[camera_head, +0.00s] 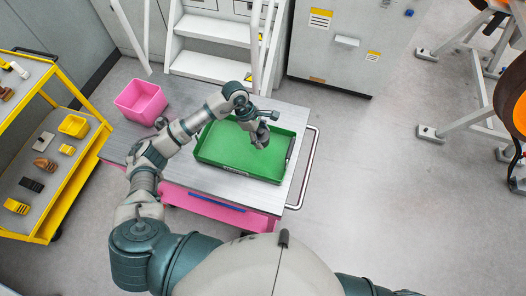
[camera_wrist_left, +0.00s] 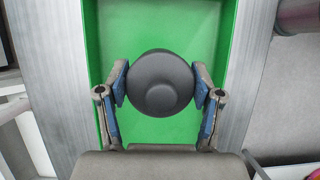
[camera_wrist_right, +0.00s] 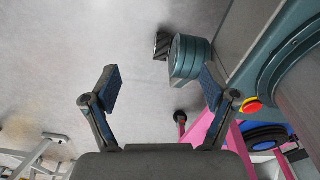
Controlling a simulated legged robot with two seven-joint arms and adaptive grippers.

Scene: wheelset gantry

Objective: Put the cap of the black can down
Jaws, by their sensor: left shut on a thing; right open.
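A dark grey round cap (camera_wrist_left: 160,83) sits between the blue pads of my left gripper (camera_wrist_left: 160,88) in the left wrist view. The gripper is shut on it from both sides. In the head view my left gripper (camera_head: 262,140) is over the green tray (camera_head: 215,152), right of its middle. The cap is small and partly hidden there, and I cannot tell its height above the tray floor. I cannot make out the black can's body. My right gripper (camera_wrist_right: 160,90) is open and empty, with bare floor between its fingers in the right wrist view.
The tray lies on a grey-topped cart (camera_head: 180,178) with a pink bin (camera_head: 141,101) at its back left. A yellow shelf trolley (camera_head: 45,190) with small parts stands at the left. White steps (camera_head: 210,45) and a grey cabinet (camera_head: 345,45) are behind.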

